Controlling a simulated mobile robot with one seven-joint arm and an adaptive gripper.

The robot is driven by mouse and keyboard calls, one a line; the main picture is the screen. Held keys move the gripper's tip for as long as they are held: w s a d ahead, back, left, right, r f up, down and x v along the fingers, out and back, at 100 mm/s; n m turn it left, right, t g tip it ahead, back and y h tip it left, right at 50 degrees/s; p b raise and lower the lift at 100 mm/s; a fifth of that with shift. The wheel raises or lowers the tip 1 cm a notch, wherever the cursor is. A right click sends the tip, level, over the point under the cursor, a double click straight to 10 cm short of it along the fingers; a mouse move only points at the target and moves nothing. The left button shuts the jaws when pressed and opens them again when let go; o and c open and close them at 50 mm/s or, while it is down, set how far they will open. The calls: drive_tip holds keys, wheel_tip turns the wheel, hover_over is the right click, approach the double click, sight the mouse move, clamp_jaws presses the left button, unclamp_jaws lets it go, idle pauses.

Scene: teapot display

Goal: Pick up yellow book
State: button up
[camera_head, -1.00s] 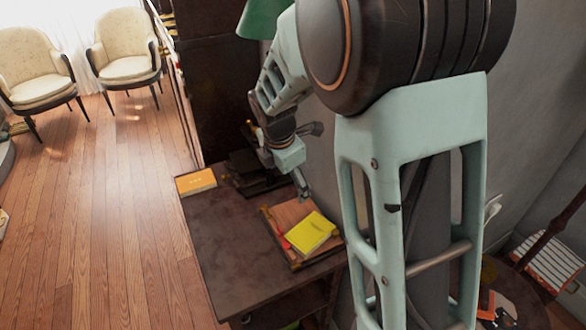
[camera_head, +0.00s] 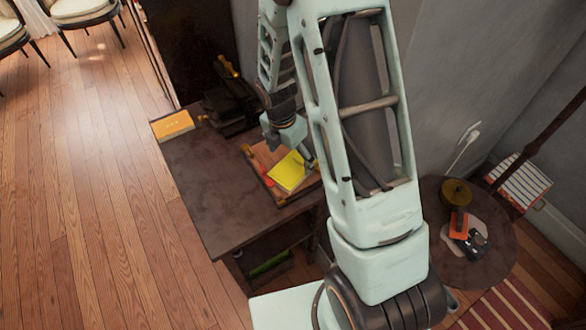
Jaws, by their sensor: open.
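The yellow book (camera_head: 290,171) lies flat on a wooden tray (camera_head: 262,158) on the dark table (camera_head: 205,185). My gripper (camera_head: 291,150) hangs just above the book's far edge, pointing down. Its fingers are open and seem empty. One finger shows near the book's upper right corner; the rest of the jaws is partly hidden. I cannot tell whether a finger touches the book.
An orange book (camera_head: 172,125) lies at the table's far left corner. A dark machine (camera_head: 228,103) stands at the back. A red item (camera_head: 267,177) lies beside the yellow book. A round table (camera_head: 470,262) with small objects is at the right.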

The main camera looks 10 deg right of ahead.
sight(293, 167)
drive_tip(key=shift+w+d+f, duration=0.1)
drive_tip(key=shift+d+f, duration=0.1)
drive_tip(key=shift+f, duration=0.9)
drive_tip(key=shift+w+d+f, duration=0.1)
drive_tip(key=shift+d+f, duration=0.05)
drive_tip(key=shift+f, duration=0.9)
drive_tip(key=shift+c, duration=0.3)
drive_tip(key=c, duration=1.3)
